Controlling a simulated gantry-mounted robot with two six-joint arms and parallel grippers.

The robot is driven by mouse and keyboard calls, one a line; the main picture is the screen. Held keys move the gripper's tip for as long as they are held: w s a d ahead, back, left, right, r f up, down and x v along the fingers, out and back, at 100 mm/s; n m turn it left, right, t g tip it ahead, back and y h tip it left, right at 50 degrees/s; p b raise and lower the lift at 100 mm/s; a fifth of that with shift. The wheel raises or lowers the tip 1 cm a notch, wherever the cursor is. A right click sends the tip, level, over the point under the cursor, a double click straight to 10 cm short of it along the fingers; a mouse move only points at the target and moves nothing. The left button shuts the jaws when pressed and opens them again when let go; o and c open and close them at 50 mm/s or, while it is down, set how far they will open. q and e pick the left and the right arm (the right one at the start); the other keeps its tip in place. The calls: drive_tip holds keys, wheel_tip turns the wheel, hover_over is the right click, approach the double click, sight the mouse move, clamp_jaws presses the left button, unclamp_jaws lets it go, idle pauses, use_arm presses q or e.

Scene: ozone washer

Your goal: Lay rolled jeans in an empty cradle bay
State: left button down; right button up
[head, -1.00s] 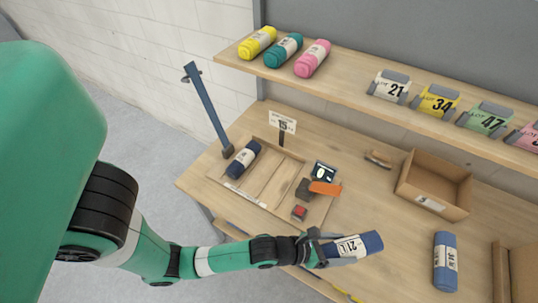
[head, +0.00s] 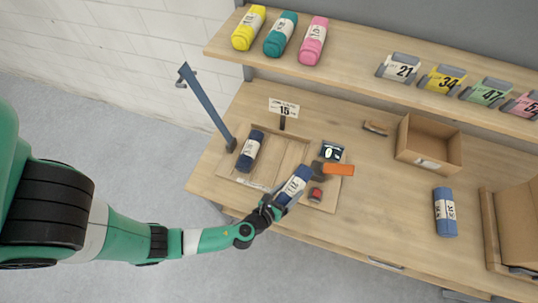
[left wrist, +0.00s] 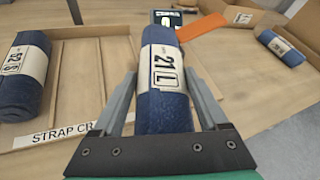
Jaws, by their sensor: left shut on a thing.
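The wooden cradle tray (head: 228,176) lies on the workbench with thin dividers between its bays. Dark rolled jeans (head: 251,151) lie in its left bay; in the left wrist view they (left wrist: 24,80) carry a label reading 52 S. The middle of the tray looks bare. In the left wrist view the fingers (left wrist: 160,105) sit on both sides of this roll (left wrist: 160,68). I cannot tell whether the roll touches the tray. My right gripper is not in view.
A scale with a display (head: 332,152), an orange item (head: 339,169) and a red button (head: 316,194) stand near the held roll. A blue post (head: 208,108) rises at the tray's left. Another blue roll (head: 445,212) and an open box (head: 428,147) lie to the right.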

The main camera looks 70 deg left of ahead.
use_arm(q)
drive_tip(key=s+a+r+n+g+y+p, duration=0.2)
drive_tip(key=a+r+n+y+p, duration=0.15)
drive_tip(key=r, duration=0.25)
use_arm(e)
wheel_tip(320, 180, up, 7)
use_arm(q)
drive_tip(key=a+f+b, duration=0.3)
drive_tip(key=a+b, duration=0.1)
drive_tip(key=b, duration=0.2)
drive_tip(key=a+f+b, duration=0.2)
drive_tip(key=a+b, duration=0.2)
drive_tip(key=b, duration=0.3)
drive_tip(key=w+a+f+b, duration=0.1)
drive_tip(key=a+f+b, duration=0.2)
drive_tip(key=a+b, duration=0.2)
drive_tip(key=shift+w+f+b, duration=0.1)
drive_tip(key=shift+f+b, duration=0.2)
drive_tip(key=shift+b, duration=0.5)
drive_tip(key=shift+a+f, duration=0.35)
drive_tip(key=shift+f, duration=0.05)
drive_tip(key=f, duration=0.1)
drive_tip(key=f+b, duration=0.2)
drive_tip(key=shift+w+a+f, duration=0.1)
drive_tip(key=shift+a+f, duration=0.15)
drive_tip(key=shift+f, duration=0.15)
drive_tip(key=shift+r, duration=0.15)
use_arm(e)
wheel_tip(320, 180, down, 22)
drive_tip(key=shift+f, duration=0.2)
